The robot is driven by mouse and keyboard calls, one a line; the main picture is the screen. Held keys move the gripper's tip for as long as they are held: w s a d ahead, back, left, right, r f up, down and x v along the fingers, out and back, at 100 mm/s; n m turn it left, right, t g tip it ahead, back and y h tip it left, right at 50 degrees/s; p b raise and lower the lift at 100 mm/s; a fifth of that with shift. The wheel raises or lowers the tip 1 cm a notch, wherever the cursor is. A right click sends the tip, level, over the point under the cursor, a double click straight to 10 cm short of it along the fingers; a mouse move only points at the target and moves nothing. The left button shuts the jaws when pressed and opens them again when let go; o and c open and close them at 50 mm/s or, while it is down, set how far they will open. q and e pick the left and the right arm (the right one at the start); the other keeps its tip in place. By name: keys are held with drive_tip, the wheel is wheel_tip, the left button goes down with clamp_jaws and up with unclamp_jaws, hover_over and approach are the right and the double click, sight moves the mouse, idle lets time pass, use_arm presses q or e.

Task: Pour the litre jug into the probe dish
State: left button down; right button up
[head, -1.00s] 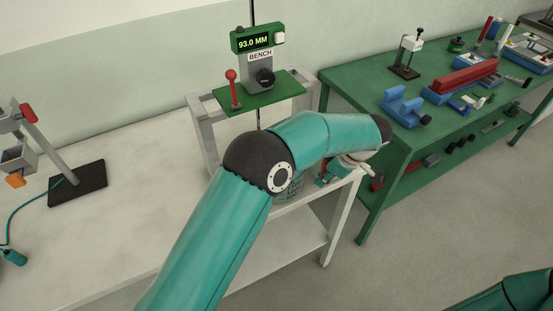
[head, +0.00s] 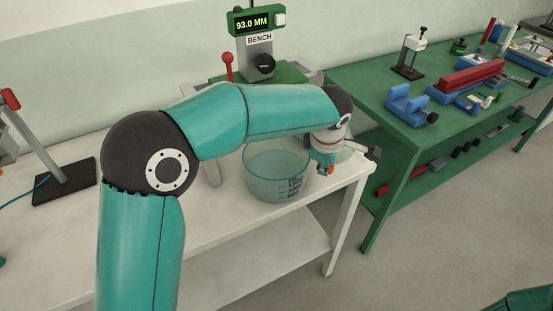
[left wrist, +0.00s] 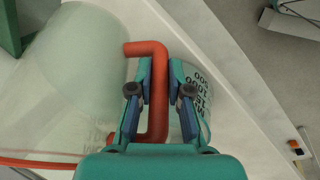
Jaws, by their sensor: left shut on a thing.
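I take this handle to be the jug's; the join is not clear. I cannot make out the probe dish for certain in the head view; my arm covers much of the area below the gauge. My right gripper is out of view.
The gauge (head: 264,60) reading 93.0 MM stands behind my left arm on a green plate. A clamp stand's black base (head: 65,182) is at the left. A green table (head: 365,85) with tools stands at the right. The white bench's front edge is close to the jug.

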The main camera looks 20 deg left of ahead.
use_arm(q)
drive_tip(key=shift+s+a+f+t+h+b, duration=0.2)
drive_tip(key=shift+a+f+t+h+b, duration=0.1)
drive_tip(key=shift+b, duration=0.75)
drive_tip(key=shift+r+b, duration=0.1)
drive_tip(key=shift+b, duration=0.2)
drive_tip(key=shift+r+h, duration=0.15)
drive_tip(key=shift+h, duration=0.15)
drive_tip(key=shift+s, duration=0.1)
drive_tip(key=shift+t+b, duration=0.3)
drive_tip(key=shift+b, duration=0.05)
drive_tip(key=shift+h+b, duration=0.3)
